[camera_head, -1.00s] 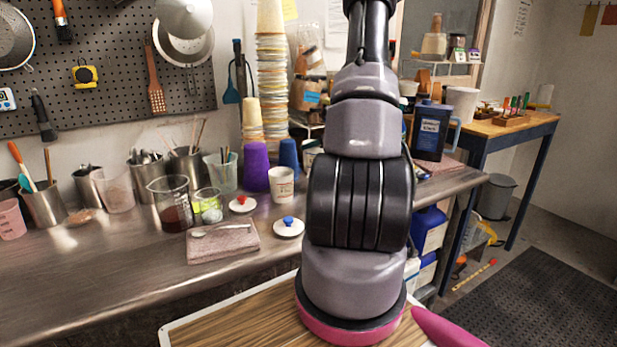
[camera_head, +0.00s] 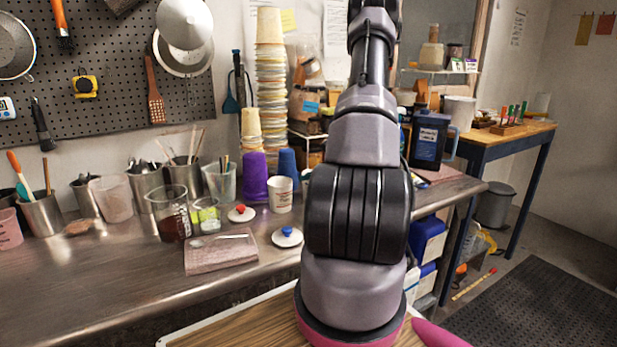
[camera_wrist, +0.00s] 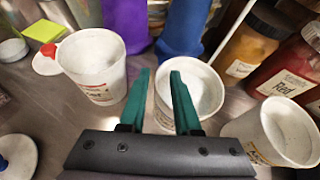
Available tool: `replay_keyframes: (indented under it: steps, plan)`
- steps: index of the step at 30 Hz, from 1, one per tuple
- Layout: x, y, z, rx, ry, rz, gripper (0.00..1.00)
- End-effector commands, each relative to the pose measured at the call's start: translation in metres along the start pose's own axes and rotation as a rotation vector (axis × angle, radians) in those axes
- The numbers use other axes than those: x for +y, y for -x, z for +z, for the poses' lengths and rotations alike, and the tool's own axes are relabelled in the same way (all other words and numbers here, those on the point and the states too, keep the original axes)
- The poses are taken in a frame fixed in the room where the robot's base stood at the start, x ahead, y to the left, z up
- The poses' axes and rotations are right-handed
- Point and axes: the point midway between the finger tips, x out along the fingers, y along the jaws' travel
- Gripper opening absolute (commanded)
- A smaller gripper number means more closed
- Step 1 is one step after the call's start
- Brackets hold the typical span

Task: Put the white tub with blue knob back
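The white lid with a blue knob (camera_head: 287,237) lies on the steel counter, off any tub; its edge and knob show at the lower left of the wrist view (camera_wrist: 16,158). My gripper (camera_wrist: 160,75) has two green fingers, apart, with nothing between them but a tub's near-left rim. That white tub (camera_wrist: 205,88) is open-topped; one finger appears outside its wall and the other over its mouth. I cannot tell if they touch it. A second open white tub with red print (camera_wrist: 92,62) stands left, a third (camera_wrist: 275,138) right. In the head view my arm hides the gripper.
A lid with a red knob (camera_head: 241,213) lies left of the blue-knobbed one. A folded cloth with a spoon (camera_head: 220,255) is in front. Purple (camera_head: 255,178) and blue (camera_head: 288,163) cups stand behind the tubs. Labelled jars (camera_wrist: 300,65) crowd the right side.

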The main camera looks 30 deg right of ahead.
Motion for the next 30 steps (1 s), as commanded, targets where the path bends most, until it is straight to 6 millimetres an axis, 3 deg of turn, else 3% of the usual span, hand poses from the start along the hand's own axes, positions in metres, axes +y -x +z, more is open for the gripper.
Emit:
replay_keyframes:
  steps: [11, 14, 24, 30]
  plan:
    - [0.000, 0.001, 0.003, -0.001, 0.001, -0.001, 0.44]
    - [-0.001, 0.011, 0.002, 0.000, 0.000, -0.001, 0.44]
    - [-0.001, 0.081, 0.002, 0.000, 0.000, -0.004, 0.44]
    - [-0.001, 0.111, 0.002, -0.001, 0.000, -0.001, 0.44]
